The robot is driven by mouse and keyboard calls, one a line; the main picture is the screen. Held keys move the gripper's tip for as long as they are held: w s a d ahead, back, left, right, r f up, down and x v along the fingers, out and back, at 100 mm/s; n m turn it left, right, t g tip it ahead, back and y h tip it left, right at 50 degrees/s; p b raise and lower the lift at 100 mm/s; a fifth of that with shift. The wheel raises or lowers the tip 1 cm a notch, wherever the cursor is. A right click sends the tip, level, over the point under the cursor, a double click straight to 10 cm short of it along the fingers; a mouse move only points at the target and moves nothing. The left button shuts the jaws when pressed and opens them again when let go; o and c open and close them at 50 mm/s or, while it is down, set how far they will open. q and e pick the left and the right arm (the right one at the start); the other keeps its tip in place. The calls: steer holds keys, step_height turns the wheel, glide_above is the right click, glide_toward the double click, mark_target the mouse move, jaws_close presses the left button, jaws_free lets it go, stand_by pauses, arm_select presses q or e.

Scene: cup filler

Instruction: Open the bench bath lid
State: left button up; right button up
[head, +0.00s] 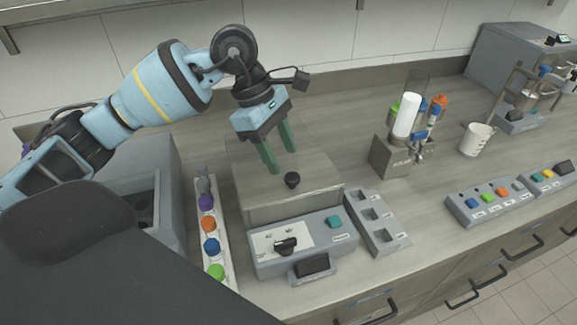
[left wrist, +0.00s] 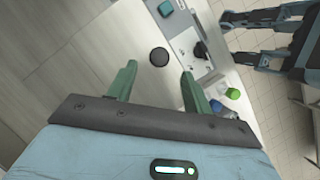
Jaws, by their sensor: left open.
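The bench bath is a grey box with a flat beige-grey lid (head: 255,190), lying shut. A round black knob (head: 292,180) stands on the lid near its front. The bath's front panel (head: 305,240) carries a dark dial and a teal button. My left gripper (head: 282,160) is above the lid, pointing down, with its green fingers apart and empty. In the left wrist view the knob (left wrist: 159,57) appears between the two fingers but ahead of the tips, not touched.
A rack with colored-cap bottles (head: 209,224) stands left of the bath. A grey block with square wells (head: 376,220) stands right. Farther right are a bottle holder (head: 390,158), a white cup (head: 475,140) and a button panel (head: 491,203). The counter between has free room.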

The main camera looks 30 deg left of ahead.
mark_target(291, 175)
arm_select(q)
steer(key=shift+x, duration=2.4)
steer(key=shift+w+a, duration=0.1)
jaws_close()
